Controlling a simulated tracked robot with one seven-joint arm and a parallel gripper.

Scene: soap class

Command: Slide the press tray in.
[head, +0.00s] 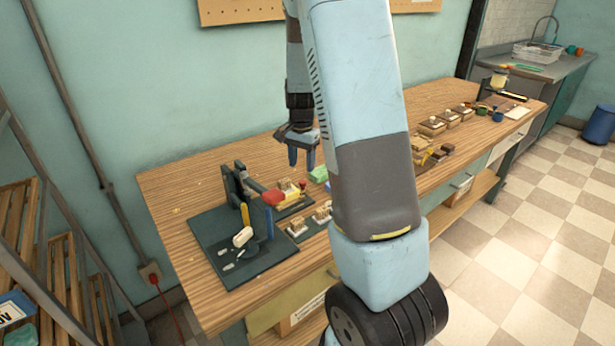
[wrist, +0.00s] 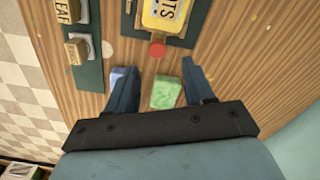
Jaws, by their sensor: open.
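The press (head: 245,240) stands at the left end of the wooden bench, with a dark base, upright posts and a red-ended lever. What looks like the press tray (head: 294,206) is a dark slab beside it, bearing a yellow plate and a small red knob. In the wrist view the tray (wrist: 187,37) is cut off by the top edge, with its yellow plate (wrist: 166,15) and red knob (wrist: 157,49) toward me. My gripper (head: 302,158) is open and empty above the bench. In the wrist view its fingertips (wrist: 158,70) straddle the line of the knob, apart from it.
A green soap (wrist: 166,92) lies between my fingers in the wrist view, below the knob. A blue soap (wrist: 116,73) is partly hidden by the left finger. A stamp board (wrist: 91,75) with labelled blocks lies left of the tray. My arm hides the bench's middle in the head view.

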